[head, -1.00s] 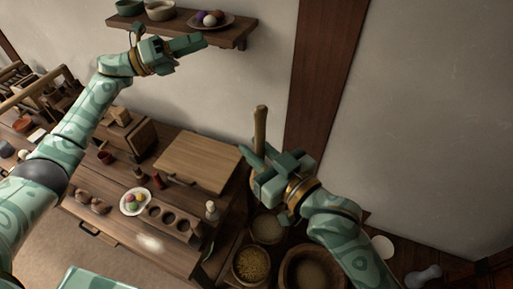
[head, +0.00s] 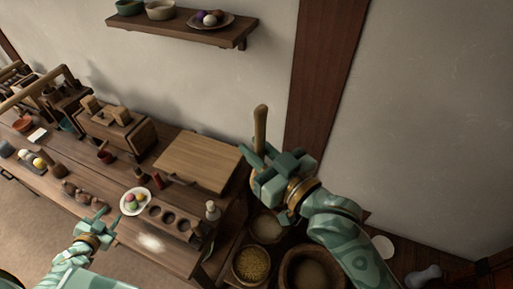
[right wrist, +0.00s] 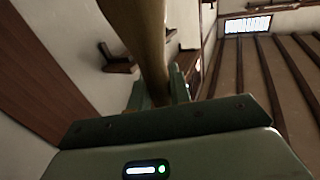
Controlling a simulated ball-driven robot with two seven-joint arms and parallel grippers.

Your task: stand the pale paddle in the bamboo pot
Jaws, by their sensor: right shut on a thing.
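My right gripper (head: 262,160) is shut on a tan wooden shaft, which I take for the pale paddle (head: 261,126). The shaft stands nearly upright above the fingers in the head view. In the right wrist view the paddle (right wrist: 140,35) rises from between the jaws towards the top edge. Its lower part is hidden by the gripper. My left gripper (head: 91,218) looks open and empty, low at the left, over or beside the near edge of the bench. I cannot make out the bamboo pot for certain.
Round tubs (head: 252,264) stand below my right gripper. A wall shelf (head: 185,29) is at the back.

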